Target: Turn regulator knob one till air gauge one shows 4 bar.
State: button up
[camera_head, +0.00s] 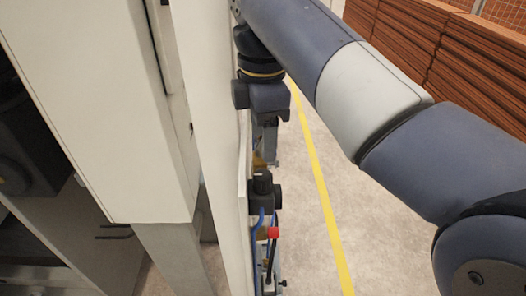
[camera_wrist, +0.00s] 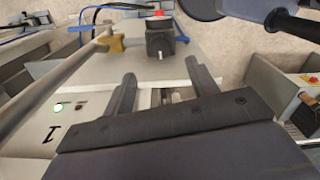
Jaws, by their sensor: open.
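A black regulator with an upright dark knob (camera_head: 263,182) is mounted on the edge of the pale cabinet panel in the head view. Blue hoses and a red part (camera_head: 273,233) are below it. My gripper (camera_head: 269,140) is above the knob, apart from it and pointing down. In the wrist view, my gripper (camera_wrist: 160,72) has its two fingers spread with nothing held between them. A dark block (camera_wrist: 160,38), which looks like the regulator, lies beyond the fingertips. I cannot make out air gauge one or its reading in either view.
In the wrist view, a panel marked "1" (camera_wrist: 52,134) has a lit green light (camera_wrist: 60,107), and blue hoses (camera_wrist: 105,8) run along the top. A large pale cabinet (camera_head: 100,110) fills the left of the head view. Open floor with a yellow line (camera_head: 318,185) lies right of the regulator.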

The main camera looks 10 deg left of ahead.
aim_at(263, 174)
notch_tip(263, 174, up, 2)
jog(key=shift+r, duration=0.1)
dwell(0.4)
notch_tip(263, 174, down, 11)
jog(key=shift+f, duration=0.1)
jog(key=shift+m+b, duration=0.3)
jog(key=shift+m, duration=0.2)
jog(key=shift+r, duration=0.2)
